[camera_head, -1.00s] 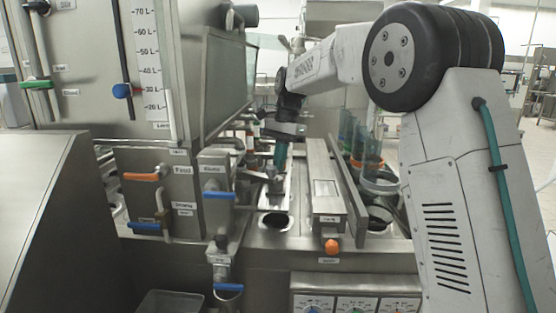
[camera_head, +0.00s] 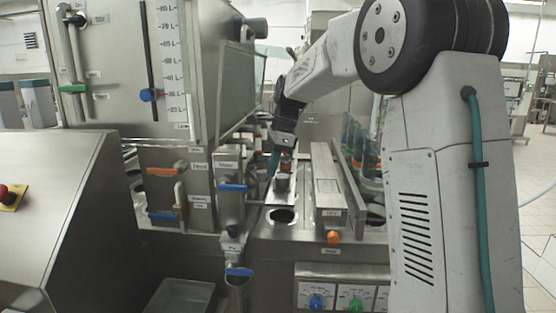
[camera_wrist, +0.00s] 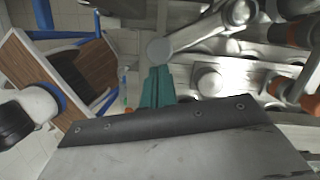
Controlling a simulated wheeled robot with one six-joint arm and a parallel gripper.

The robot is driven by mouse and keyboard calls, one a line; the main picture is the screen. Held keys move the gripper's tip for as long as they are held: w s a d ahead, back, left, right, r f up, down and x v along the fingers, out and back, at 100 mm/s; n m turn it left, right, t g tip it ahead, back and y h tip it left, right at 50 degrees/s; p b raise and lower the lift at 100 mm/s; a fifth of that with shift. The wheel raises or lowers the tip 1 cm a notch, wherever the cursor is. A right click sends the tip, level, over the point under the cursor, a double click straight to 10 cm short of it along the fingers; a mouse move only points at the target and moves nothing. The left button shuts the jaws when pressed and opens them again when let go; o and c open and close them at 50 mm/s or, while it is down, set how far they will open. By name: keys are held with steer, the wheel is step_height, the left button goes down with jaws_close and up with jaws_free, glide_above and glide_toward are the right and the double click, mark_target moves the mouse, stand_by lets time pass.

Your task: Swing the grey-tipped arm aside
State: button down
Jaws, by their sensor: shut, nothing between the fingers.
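In the wrist view, a metal arm with a round grey tip (camera_wrist: 160,50) runs up to the right toward a larger rounded joint. My gripper (camera_wrist: 158,72) has teal fingers that are shut and empty. Their ends appear just below the grey tip in the picture; I cannot tell whether they touch it. In the head view, my gripper (camera_head: 273,164) points down over the filler, near the metal channel with the round hole. The grey-tipped arm is too small and too hidden to pick out there.
A steel tank with a level scale (camera_head: 174,65) stands left of my gripper. Blue-handled (camera_head: 232,187) and orange-handled (camera_head: 162,171) valves sit below it. Stacked cups (camera_head: 367,150) stand to the right. A round hole (camera_head: 283,215) opens in the channel. A brown panel (camera_wrist: 60,75) shows at left in the wrist view.

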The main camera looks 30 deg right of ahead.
steer(key=shift+a, duration=0.35)
stand_by(0.3)
steer(key=s+d+r, duration=0.2)
steer(key=d+r, duration=0.4)
steer(key=r, duration=0.3)
steer(key=shift+s+r, duration=0.2)
steer(key=shift+r, duration=0.2)
steer(key=shift+n, duration=0.3)
